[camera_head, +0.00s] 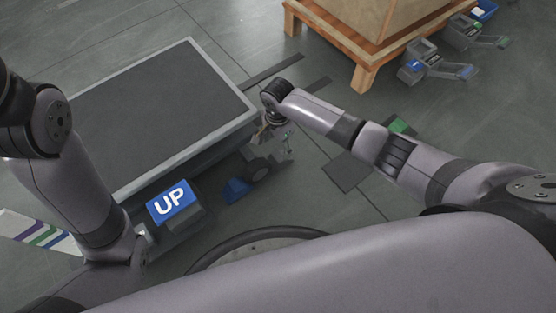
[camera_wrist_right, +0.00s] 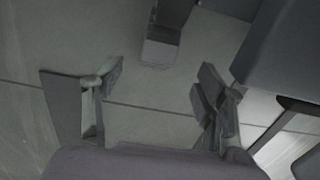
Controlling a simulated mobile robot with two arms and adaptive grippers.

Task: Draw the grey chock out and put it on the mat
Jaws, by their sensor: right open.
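My right gripper (camera_head: 272,130) is low beside the near right corner of the dark-topped lift table (camera_head: 251,107). In the right wrist view my right gripper (camera_wrist_right: 157,80) is open, with nothing between its fingers. A grey block (camera_wrist_right: 160,52), which looks like the grey chock, lies ahead of the fingertips and apart from them. In the head view a grey piece (camera_head: 281,158) shows beside the wheel (camera_head: 258,169), partly hidden. A dark flat mat (camera_head: 347,173) lies on the floor to the right, partly behind my right arm. My left gripper is not in view.
A blue wedge (camera_head: 237,190) lies by the wheel. A blue UP sign (camera_head: 172,201) stands at the table's near side. A green object (camera_head: 401,125) shows behind my right arm. A wooden pallet (camera_head: 364,76) with a box and pedal-like units (camera_head: 430,65) stand at the back right.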

